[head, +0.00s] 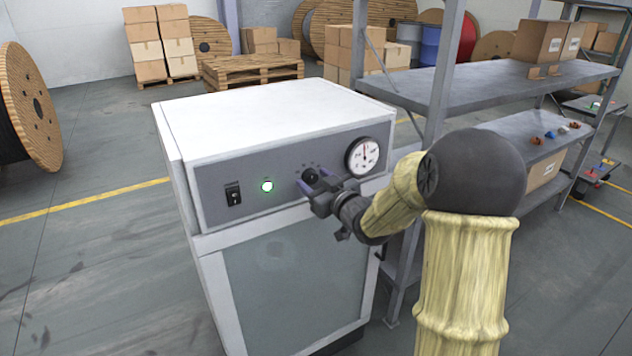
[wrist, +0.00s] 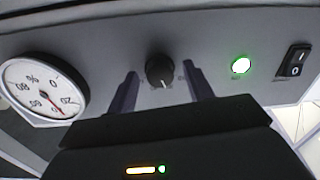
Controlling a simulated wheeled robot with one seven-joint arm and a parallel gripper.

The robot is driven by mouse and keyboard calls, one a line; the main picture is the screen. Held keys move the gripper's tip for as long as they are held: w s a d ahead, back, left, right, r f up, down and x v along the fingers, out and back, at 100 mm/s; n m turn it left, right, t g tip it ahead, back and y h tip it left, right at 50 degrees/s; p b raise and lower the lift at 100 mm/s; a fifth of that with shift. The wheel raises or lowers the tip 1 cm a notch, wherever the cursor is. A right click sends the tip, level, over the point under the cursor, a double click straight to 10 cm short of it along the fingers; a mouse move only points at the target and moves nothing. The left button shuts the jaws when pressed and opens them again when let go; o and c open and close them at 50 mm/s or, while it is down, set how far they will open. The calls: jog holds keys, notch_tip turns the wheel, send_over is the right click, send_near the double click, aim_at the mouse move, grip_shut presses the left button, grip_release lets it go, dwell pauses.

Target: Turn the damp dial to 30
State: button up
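The damp dial is a small black round knob (head: 310,175) on the grey front panel of a white cabinet. In the wrist view, which is upside down, the knob (wrist: 160,70) sits in the middle, its pale pointer mark toward the picture's bottom. My gripper (head: 318,186) is at the panel, partly covering the knob in the head view. In the wrist view its two fingers (wrist: 160,82) are apart, one on each side of the knob, with visible gaps. The scale marks around the knob are too small to read.
A round white gauge (head: 363,155) with a red needle is right of the knob. A lit green lamp (head: 267,186) and a black rocker switch (head: 233,193) are to its left. A grey metal shelf (head: 480,85) stands close on the right. Floor left of the cabinet is clear.

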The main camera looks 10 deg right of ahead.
jog(key=shift+s, duration=0.1)
jog(key=v, duration=1.7)
jog(key=shift+d, duration=0.1)
